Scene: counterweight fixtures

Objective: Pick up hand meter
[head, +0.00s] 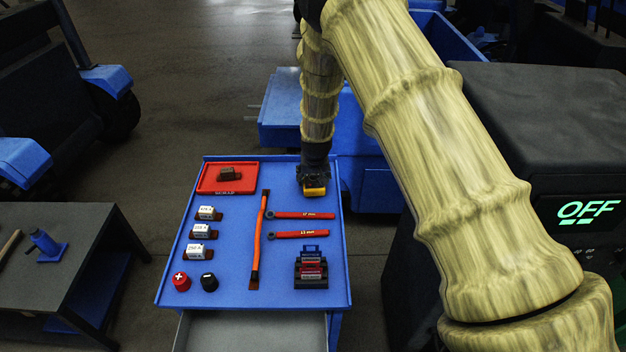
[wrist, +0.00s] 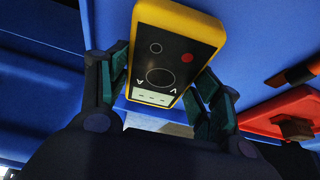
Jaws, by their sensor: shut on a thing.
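The hand meter (wrist: 170,55) is a yellow-edged box with a black face, a dial circle, a red dot and a pale display strip. In the wrist view it sits between the two fingers of my gripper (wrist: 162,92), which are shut on its sides. In the head view the yellow end of the meter (head: 314,191) shows below my gripper (head: 313,180), at the back right of the blue cart top (head: 220,280). I cannot tell whether the meter touches the cart top.
A red tray (head: 250,185) holds a dark block. White labelled blocks (head: 199,231), red and black caps, an orange bar (head: 259,240), two red wrenches (head: 304,215) and a dark rack (head: 311,270) lie on the cart. A dark machine showing OFF (head: 588,209) stands right.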

